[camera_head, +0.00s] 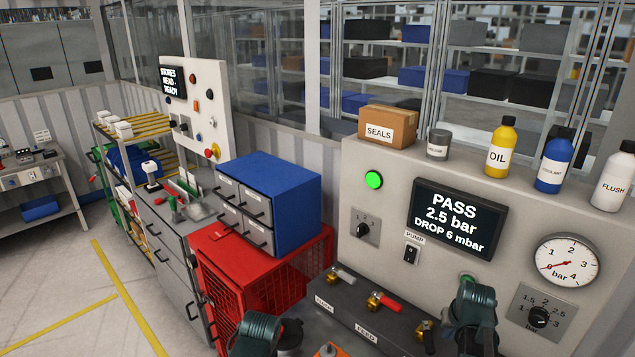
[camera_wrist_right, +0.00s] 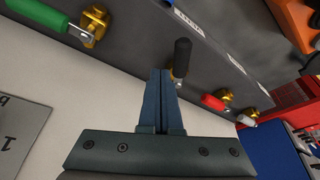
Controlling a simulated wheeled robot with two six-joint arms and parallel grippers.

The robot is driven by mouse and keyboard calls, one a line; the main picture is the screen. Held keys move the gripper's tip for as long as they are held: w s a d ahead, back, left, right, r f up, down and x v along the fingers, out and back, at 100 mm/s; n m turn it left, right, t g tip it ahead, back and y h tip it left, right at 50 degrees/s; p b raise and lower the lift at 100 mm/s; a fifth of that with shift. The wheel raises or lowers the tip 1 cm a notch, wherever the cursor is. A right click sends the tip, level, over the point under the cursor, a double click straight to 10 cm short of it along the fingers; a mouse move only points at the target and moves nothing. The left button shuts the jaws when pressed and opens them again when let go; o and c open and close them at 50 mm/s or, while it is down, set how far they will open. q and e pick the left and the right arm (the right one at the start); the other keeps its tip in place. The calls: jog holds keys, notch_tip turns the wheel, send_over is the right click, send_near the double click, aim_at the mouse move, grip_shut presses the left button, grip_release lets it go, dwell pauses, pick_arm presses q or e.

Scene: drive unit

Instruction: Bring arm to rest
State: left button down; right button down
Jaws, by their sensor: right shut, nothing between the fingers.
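My right gripper (camera_wrist_right: 160,78) is shut and empty in the right wrist view, its two blue fingers pressed together. The fingertips are close to a valve with a black handle (camera_wrist_right: 182,55); I cannot tell whether they touch it. In the head view a teal part of my right arm (camera_head: 474,315) is at the bottom right, in front of the test panel (camera_head: 380,215), and its fingers are not clear. A teal part of my left arm (camera_head: 256,335) shows at the bottom edge; the left gripper's fingers are out of view.
A dark manifold (camera_head: 350,310) carries valves with a red handle (camera_head: 385,301) and, in the wrist view, a green handle (camera_wrist_right: 35,14). The display (camera_head: 455,222) reads PASS, 2.5 bar. A gauge (camera_head: 567,262) is at right. A red cage (camera_head: 215,270) and blue drawer cabinet (camera_head: 285,195) stand left.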

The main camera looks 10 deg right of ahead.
jog(key=s+a+f+n+g+y, duration=0.1)
jog(key=a+n, duration=0.1)
jog(key=a, duration=1)
jog(key=s+a+n+g, duration=0.1)
jog(key=a+n+g, duration=0.1)
jog(key=a, duration=1.1)
jog(key=s+a+f+n+b, duration=0.2)
jog(key=s+a+f+b, duration=0.1)
jog(key=a, duration=0.2)
jog(key=s+a+f+n+g+h+b, duration=0.1)
jog(key=s+a+f+n+b, duration=0.1)
jog(key=a, duration=0.4)
notch_tip(320, 180, down, 3)
jog(key=shift+s+a+r+b, duration=0.2)
jog(key=shift+s+b, duration=0.4)
jog(key=shift+b, duration=0.65)
